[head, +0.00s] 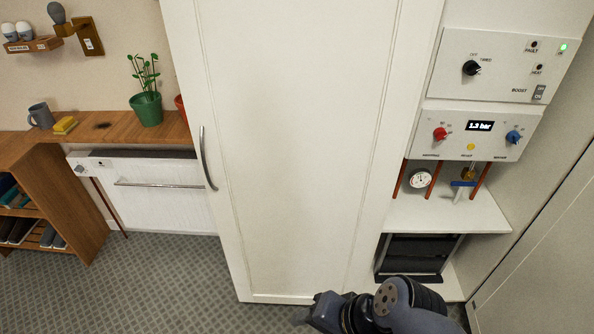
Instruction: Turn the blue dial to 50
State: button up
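The blue dial (514,137) is a small knob at the right end of the lower white control panel (470,150), in the upper right of the head view. Small marks surround it, too small to read, and its pointer setting cannot be made out. My gripper (322,312) appears as a dark shape at the bottom of the view, at the end of my folded arm. It is far below and to the left of the dial and touches nothing that I can see. Its fingers cannot be made out clearly.
A red dial (440,133), a "1.3 bar" display (480,126) and a yellow button (470,147) share the panel. Above is a black timer dial (471,68). Below are pipes, a gauge (420,178) and a blue valve handle (463,184). A tall white door (290,140) stands left.

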aim_at(514, 136)
jog(key=z, duration=1.35)
jog(key=i+j, duration=0.1)
jog(key=i, duration=0.8)
jog(key=l+z, duration=0.05)
